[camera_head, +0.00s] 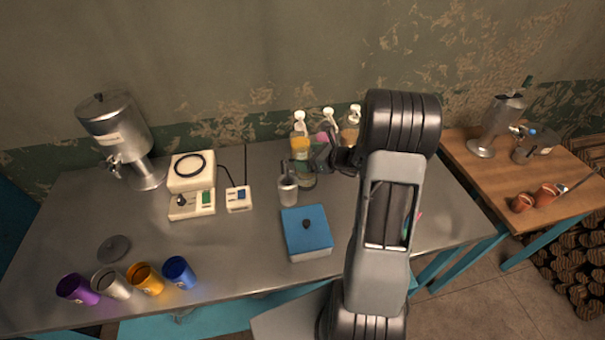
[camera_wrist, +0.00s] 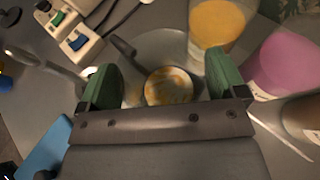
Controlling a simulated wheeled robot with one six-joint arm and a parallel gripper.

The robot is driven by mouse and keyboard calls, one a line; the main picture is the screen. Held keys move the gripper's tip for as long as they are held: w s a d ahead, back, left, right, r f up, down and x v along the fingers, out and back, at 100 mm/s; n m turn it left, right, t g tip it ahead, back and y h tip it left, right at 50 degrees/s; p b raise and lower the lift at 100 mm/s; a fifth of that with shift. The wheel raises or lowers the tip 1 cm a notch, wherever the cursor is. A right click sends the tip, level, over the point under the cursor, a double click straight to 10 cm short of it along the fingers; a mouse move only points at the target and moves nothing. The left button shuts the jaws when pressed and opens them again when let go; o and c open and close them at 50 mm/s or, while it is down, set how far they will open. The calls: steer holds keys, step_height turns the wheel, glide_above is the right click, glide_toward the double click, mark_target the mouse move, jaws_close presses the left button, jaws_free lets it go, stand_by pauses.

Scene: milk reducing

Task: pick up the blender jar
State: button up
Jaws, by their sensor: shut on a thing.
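The blender jar (camera_head: 306,180) is a clear, greenish vessel on the metal table, partly hidden by my gripper in the head view. In the wrist view a clear vessel with a round tan patch (camera_wrist: 168,87), which I take to be the jar, lies between the two green finger pads. My gripper (camera_head: 322,160) comes in from the right in the head view. In the wrist view my gripper (camera_wrist: 162,85) is shut on the jar with one pad on each side. Whether the jar's base touches the table is hidden.
A yellow-filled bottle (camera_head: 300,148), a pink one (camera_head: 325,138) and a brown one (camera_head: 350,136) stand close behind. A white scale-like device (camera_head: 191,190) stands farther left.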

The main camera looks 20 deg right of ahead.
steer(key=c, duration=0.6)
steer(key=shift+r, duration=0.15)
